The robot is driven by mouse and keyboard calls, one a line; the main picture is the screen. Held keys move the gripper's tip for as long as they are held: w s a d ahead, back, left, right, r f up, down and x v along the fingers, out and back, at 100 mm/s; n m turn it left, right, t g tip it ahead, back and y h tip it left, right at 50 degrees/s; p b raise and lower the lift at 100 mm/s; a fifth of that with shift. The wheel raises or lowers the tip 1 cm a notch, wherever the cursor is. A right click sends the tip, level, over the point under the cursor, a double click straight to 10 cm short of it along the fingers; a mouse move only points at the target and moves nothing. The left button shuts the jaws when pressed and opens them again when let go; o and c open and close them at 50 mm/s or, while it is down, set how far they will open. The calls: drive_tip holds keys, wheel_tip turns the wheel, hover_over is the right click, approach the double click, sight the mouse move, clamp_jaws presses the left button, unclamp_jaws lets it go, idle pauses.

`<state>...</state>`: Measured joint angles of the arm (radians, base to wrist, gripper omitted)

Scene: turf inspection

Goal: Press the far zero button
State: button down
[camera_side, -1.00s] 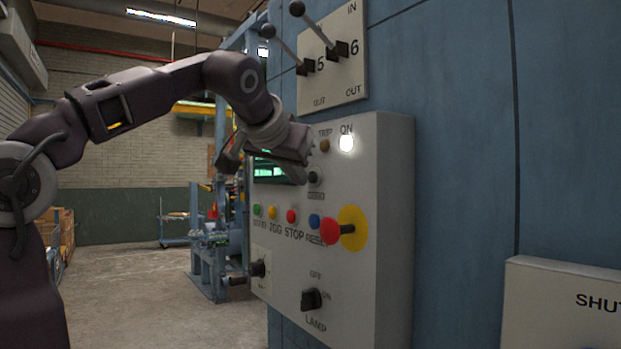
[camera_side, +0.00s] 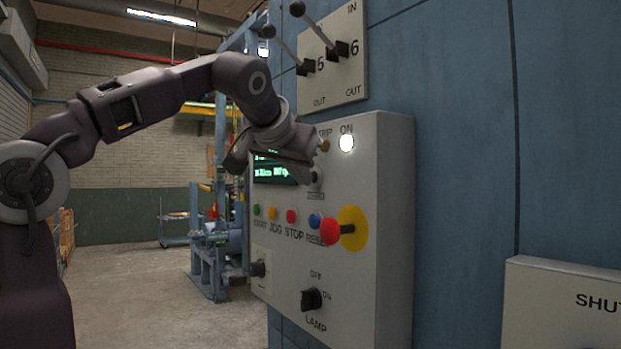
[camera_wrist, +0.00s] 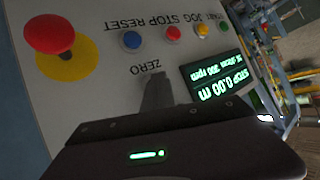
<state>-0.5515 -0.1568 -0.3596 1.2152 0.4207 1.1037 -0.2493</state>
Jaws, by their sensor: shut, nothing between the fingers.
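The zero button (camera_side: 317,179) is a small dark round button on the grey control box, right of the green-lit display, with a label plate under it. In the wrist view its upside-down ZERO label (camera_wrist: 146,66) shows, but the button itself is hidden behind my fingers. My gripper (camera_side: 312,160) is shut and empty, just above and in front of the button in the side view. The shut fingers also show in the wrist view (camera_wrist: 155,92), below the label. I cannot tell whether they touch the button.
The display (camera_wrist: 216,78) reads STOP and 0.00 m. A red mushroom knob on a yellow disc (camera_side: 352,228) sticks out at lower right. A row of coloured buttons, including a blue one (camera_side: 315,220), lies below. A lit ON lamp (camera_side: 346,143) and two levers (camera_side: 318,45) are above.

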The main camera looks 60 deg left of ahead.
drive_tip(key=shift+s, duration=0.9)
drive_tip(key=s, duration=0.5)
idle(0.9)
drive_tip(key=s+d+f+m+g+h, duration=0.1)
drive_tip(key=s+d+f, duration=0.3)
drive_tip(key=f, duration=0.6)
drive_tip(key=s+d+f+m+g+h, duration=0.1)
drive_tip(key=s+d+f+h, duration=0.3)
drive_tip(key=f, duration=0.6)
drive_tip(key=s+d+f+m+g+h, duration=0.2)
drive_tip(key=s+d+f, duration=0.4)
drive_tip(key=f, duration=0.4)
drive_tip(key=shift+s+d+f+m+h, duration=0.2)
drive_tip(key=shift+s+f+m+h, duration=0.1)
drive_tip(key=shift+m, duration=0.1)
